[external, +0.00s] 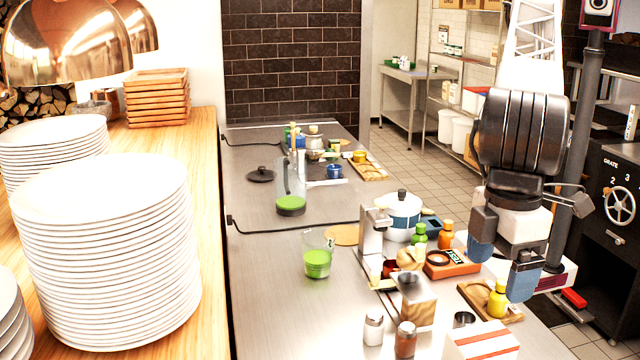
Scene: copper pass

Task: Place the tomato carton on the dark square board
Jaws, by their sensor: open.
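My gripper (503,264) hangs open over the right side of the steel counter, its two blue-grey fingertips apart and nothing seen between them. A red-and-white striped box (484,341) stands at the near edge of the picture, below and left of the gripper, partly cut off. I cannot tell whether it is the tomato carton; no tomato label shows. I cannot make out a dark square board for certain. A small dark blue item (431,223) sits behind the bottles, partly hidden.
Near the gripper are a yellow bottle (497,299) on a wooden tray (474,291), an orange scale (452,264), shakers (405,339) and a white pot (402,212). A glass of green liquid (317,262) stands left.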

